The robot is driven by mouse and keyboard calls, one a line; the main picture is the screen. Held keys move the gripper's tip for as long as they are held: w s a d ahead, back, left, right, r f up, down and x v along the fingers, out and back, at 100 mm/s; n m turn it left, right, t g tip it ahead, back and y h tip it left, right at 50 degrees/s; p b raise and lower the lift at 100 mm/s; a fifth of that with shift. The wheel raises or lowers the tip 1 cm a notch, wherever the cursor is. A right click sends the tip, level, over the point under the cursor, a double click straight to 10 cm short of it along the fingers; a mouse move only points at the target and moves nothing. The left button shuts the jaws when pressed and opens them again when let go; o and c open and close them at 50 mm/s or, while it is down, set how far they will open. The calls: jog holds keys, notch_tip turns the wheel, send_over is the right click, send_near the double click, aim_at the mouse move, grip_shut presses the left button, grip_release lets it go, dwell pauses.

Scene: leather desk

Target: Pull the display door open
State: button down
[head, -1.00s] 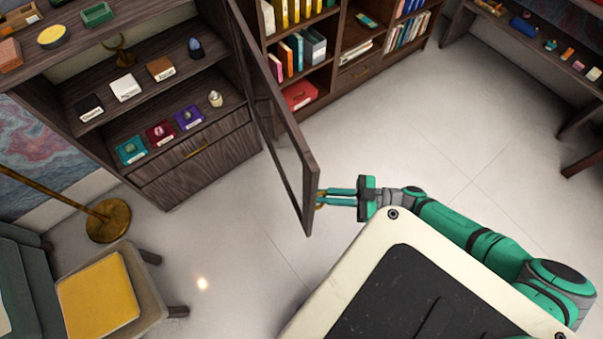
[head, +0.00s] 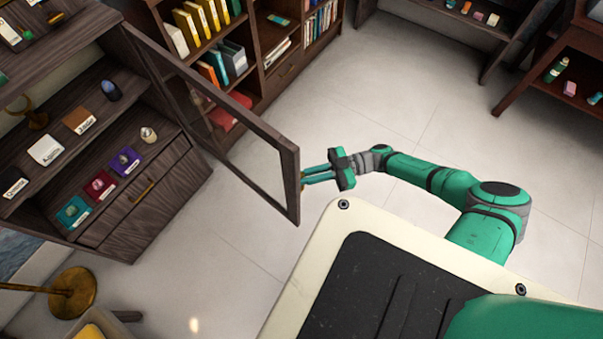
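The display door (head: 288,170), a dark wooden frame with a clear pane, stands swung out from the right side of the display cabinet (head: 165,200). It sticks out roughly square to the cabinet front, and the shelves are uncovered. My gripper (head: 304,178) is at the door's free outer edge, with its two fingers close together on the small brass handle (head: 302,187). The fingers mostly hide the handle. My green arm reaches in from the right.
The cabinet shelves hold labelled cards and small coloured trays (head: 100,184). A bookcase (head: 270,50) stands behind the door. A brass floor lamp base (head: 75,290) is at lower left. Pale floor (head: 390,100) is clear to the right of the door.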

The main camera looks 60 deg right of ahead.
jog(key=c, duration=2.1)
grip_release()
jog(key=shift+s+f, duration=0.1)
jog(key=shift+f, duration=0.1)
jog(key=shift+r, duration=0.1)
jog(key=v, duration=1)
jog(key=shift+s+d, duration=0.2)
jog(key=shift+d, duration=0.05)
